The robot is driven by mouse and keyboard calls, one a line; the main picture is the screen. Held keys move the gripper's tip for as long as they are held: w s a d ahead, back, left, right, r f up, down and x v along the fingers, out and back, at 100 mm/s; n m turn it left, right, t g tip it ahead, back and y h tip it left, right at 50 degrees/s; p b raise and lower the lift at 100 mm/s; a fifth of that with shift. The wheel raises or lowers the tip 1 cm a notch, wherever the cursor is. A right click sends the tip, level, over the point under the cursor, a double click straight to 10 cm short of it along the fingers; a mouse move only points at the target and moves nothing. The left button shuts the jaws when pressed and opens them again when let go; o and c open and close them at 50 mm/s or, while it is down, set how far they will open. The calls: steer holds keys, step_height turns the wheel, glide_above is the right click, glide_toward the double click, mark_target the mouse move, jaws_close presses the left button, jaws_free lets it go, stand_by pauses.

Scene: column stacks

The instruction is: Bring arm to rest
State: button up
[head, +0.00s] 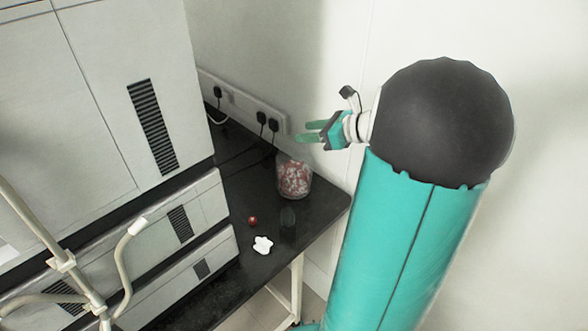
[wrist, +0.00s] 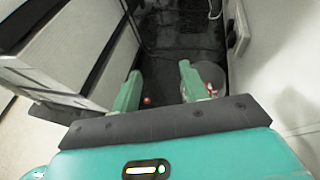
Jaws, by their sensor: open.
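My gripper (head: 308,133) is at the end of my teal and black arm, up in front of the wall and above the black bench in the head view. In the wrist view my gripper (wrist: 155,85) shows two green fingers spread apart with nothing between them. It is open and empty. The fingers point out over the bench and do not touch anything that I can see.
Stacked grey instruments (head: 100,110) stand at left. Wall sockets (head: 240,103) with plugs are behind.

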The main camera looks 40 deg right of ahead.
steer(key=shift+s+a+r, duration=0.4)
steer(key=shift+s+a, duration=0.15)
steer(key=shift+s, duration=0.25)
